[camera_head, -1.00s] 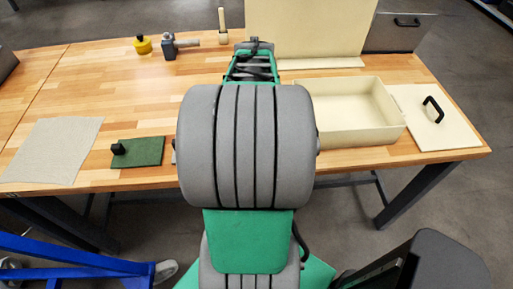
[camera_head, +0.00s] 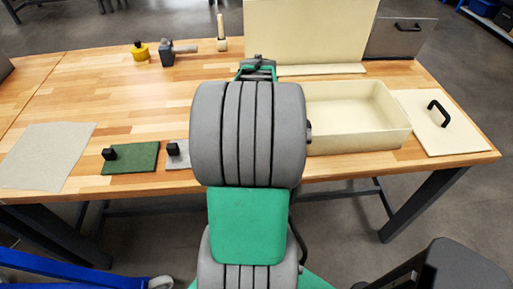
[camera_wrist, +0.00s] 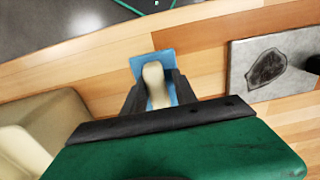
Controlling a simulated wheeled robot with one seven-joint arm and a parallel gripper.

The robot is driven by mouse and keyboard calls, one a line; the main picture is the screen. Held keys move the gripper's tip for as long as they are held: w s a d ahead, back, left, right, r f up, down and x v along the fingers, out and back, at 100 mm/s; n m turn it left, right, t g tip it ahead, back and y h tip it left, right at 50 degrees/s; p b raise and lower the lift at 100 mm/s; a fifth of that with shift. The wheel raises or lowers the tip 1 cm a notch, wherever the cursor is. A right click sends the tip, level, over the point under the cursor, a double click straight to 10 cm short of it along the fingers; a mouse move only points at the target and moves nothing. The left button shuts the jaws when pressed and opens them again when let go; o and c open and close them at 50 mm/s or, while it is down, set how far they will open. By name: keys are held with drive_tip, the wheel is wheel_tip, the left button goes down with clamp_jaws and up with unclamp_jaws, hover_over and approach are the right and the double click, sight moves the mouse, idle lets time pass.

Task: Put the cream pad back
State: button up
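No pad named cream is certain. A flat cream panel (camera_head: 465,139) with a black handle lies on the table at the right, beside an open cream box (camera_head: 357,141). A thin pale grey-beige sheet (camera_head: 45,155) lies at the far left. My gripper (camera_wrist: 157,80) points down at the table in the wrist view. Its dark fingers stand either side of a cream upright piece (camera_wrist: 155,82) on a small blue square (camera_wrist: 150,64). Narrow gaps seem to show beside that piece; contact is unclear.
A green pad (camera_head: 135,159) and a partly hidden grey pad (camera_head: 178,161), both with black knobs, lie near the front edge. The grey pad shows a dark patch in the wrist view (camera_wrist: 268,67). A yellow pot (camera_head: 140,51) and mallet-like tools (camera_head: 176,52) stand behind.

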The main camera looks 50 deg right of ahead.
drive_tip(key=shift+o, duration=0.9)
wheel_tip(320, 180, up, 12)
drive_tip(key=w+a+f+n+t, duration=0.1)
drive_tip(key=w+a+n, duration=0.55)
drive_tip(key=a, duration=0.85)
drive_tip(key=w+a+f+n+t, duration=0.1)
drive_tip(key=a+f+n+t, duration=0.1)
drive_tip(key=a, duration=1.4)
wheel_tip(320, 180, down, 2)
drive_tip(key=shift+f+n+t, duration=0.1)
drive_tip(key=shift+n+t, duration=0.2)
drive_tip(key=shift+n, duration=0.45)
